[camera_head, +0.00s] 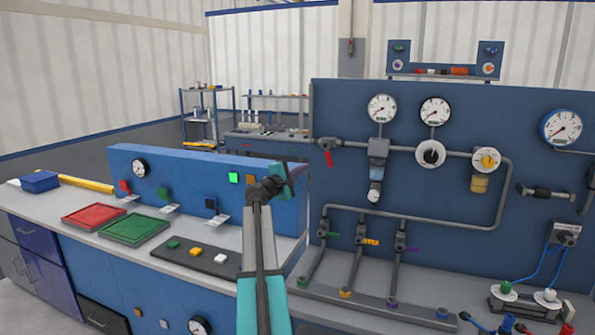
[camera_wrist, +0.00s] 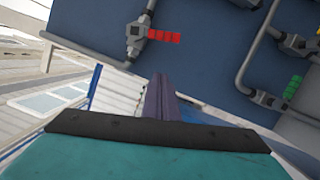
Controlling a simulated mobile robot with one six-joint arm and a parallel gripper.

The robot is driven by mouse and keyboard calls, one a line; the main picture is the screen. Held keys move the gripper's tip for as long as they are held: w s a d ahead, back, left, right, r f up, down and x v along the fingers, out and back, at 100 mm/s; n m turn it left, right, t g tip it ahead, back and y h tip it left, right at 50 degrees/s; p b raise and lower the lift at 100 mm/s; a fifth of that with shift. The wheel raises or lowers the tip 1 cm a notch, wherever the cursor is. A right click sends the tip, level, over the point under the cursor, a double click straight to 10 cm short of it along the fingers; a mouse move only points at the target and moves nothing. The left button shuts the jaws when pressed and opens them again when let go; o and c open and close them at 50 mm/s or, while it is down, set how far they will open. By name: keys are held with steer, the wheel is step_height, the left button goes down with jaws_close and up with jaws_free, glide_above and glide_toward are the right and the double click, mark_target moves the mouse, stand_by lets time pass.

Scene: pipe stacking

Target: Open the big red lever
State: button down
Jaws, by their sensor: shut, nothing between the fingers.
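The big red lever (camera_head: 328,159) hangs down from a grey valve (camera_head: 327,143) at the left end of the upper pipe on the blue panel. It stands crosswise to the pipe. In the wrist view the red lever (camera_wrist: 164,36) sticks out to the right of the valve body (camera_wrist: 136,35). My gripper (camera_head: 286,168) is left of the lever in the head view, at about its height. In the wrist view my dark fingers (camera_wrist: 159,88) are together and empty. They point toward the panel's edge, with a gap to the lever.
Three smaller valves, with green (camera_head: 321,235), orange (camera_head: 370,242) and purple (camera_head: 412,250) handles, sit lower on the panel. Gauges (camera_head: 382,108) are above. A lower blue console (camera_head: 150,172) and a bench with red (camera_head: 95,216) and green (camera_head: 134,229) trays stand left.

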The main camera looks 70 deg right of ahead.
mark_target(328, 154)
steer(key=s+d+r+p, duration=0.1)
steer(key=s+d+p, duration=0.2)
steer(key=s+d, duration=0.2)
steer(key=shift+d+r, duration=0.15)
stand_by(0.5)
steer(key=shift+w, duration=0.2)
stand_by(0.4)
